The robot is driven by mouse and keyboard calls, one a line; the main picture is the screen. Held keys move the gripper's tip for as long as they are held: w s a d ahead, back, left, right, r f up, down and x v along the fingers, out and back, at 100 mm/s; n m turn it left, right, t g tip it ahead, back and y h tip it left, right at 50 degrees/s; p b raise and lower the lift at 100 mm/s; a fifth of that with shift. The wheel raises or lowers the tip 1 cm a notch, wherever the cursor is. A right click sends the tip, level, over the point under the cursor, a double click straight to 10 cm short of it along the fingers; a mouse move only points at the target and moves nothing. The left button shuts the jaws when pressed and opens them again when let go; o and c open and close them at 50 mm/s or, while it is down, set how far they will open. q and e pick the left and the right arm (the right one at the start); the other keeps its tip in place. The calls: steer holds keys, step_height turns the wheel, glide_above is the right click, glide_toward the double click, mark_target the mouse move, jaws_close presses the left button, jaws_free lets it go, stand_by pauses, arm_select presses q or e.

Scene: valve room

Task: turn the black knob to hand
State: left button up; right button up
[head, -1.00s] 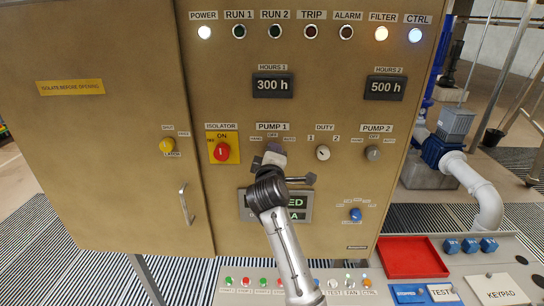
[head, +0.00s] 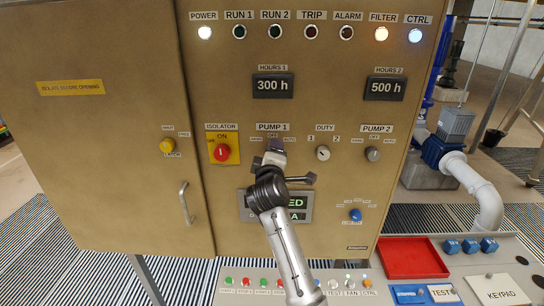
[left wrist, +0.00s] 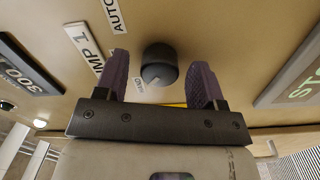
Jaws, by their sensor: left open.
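The black knob (left wrist: 158,66) is the PUMP 1 selector on the tan panel. In the left wrist view it is round and dark, with the HAND label beside its lower left and the AUTO label farther up. Its pointer direction cannot be made out. My left gripper (left wrist: 160,72) is open, with one purple finger on each side of the knob and a visible gap to both. In the head view my left gripper (head: 275,152) is below the PUMP 1 label (head: 272,126) and hides the knob. My right gripper is in neither view.
On the panel, the red isolator (head: 222,152) is left of my gripper, and the DUTY knob (head: 323,153) and PUMP 2 knob (head: 373,153) are to the right. A green-lettered display (head: 298,203) sits below, partly behind my arm. A red tray (head: 412,272) lies on the console.

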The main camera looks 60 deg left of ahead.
arm_select(q)
steer(key=b+v, duration=0.2)
steer(key=v, duration=0.5)
steer(key=shift+s+d, duration=0.2)
steer(key=shift+d, duration=0.05)
stand_by(0.6)
